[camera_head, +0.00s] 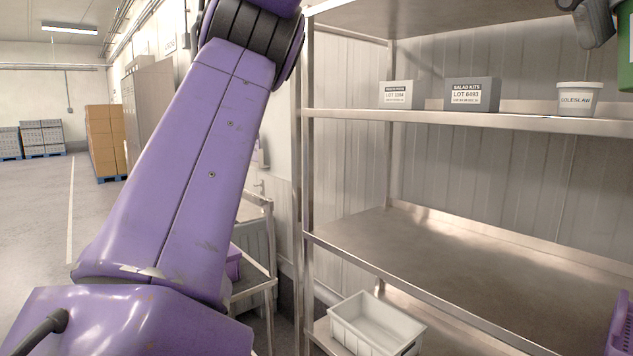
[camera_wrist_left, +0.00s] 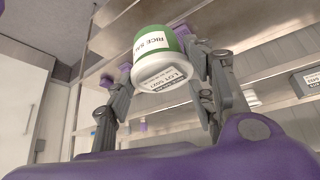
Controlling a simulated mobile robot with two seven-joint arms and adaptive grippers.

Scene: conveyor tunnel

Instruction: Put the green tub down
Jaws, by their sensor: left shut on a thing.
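The green tub (camera_wrist_left: 160,42) has a white lid and a white label that reads "RICE SAL…". It sits between the fingers of my left gripper (camera_wrist_left: 160,72), which is shut on it. In the head view the green tub (camera_head: 626,45) is cut off by the upper right edge. Part of the left gripper (camera_head: 597,24) shows beside it, above the upper shelf (camera_head: 450,121). The tub is off the shelf surface in the head view, to the right of and higher than the coleslaw tub (camera_head: 579,99). My right gripper is not in view.
The upper shelf also holds a salad kits box (camera_head: 472,94) and a smaller pale box (camera_head: 401,95). A white bin (camera_head: 345,325) is low down. A purple thing (camera_head: 622,328) is cut off at the right edge.

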